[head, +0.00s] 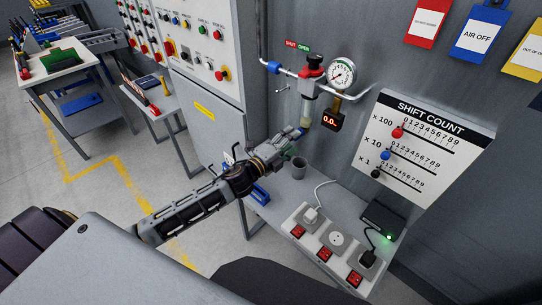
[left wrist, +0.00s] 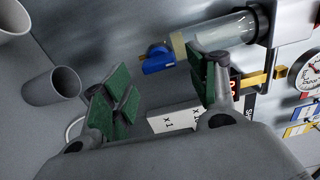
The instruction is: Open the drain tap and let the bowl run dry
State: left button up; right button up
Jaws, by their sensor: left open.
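The filter bowl (head: 308,108) is a clear upright tube under a red-topped regulator (head: 313,68) on the grey wall. It also shows in the left wrist view (left wrist: 220,36), lying across the upper part. The blue drain tap (left wrist: 158,60) is at the bowl's lower end; in the head view it is mostly hidden by my fingers. My left gripper (head: 287,139) is just below and left of the bowl. In the left wrist view its green-padded fingers (left wrist: 162,92) are apart, with the tap ahead between them. Contact with the tap does not show. My right gripper is out of view.
A grey cup (head: 299,168) stands on the shelf (head: 280,205) below the bowl. A round gauge (head: 342,72) and a display reading 0.0 (head: 331,121) are right of the bowl. A power strip (head: 325,250) and a shift count board (head: 425,145) are further right.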

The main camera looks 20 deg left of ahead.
pick_arm(q)
jog(key=v, duration=0.9)
dwell(0.8)
dwell(0.4)
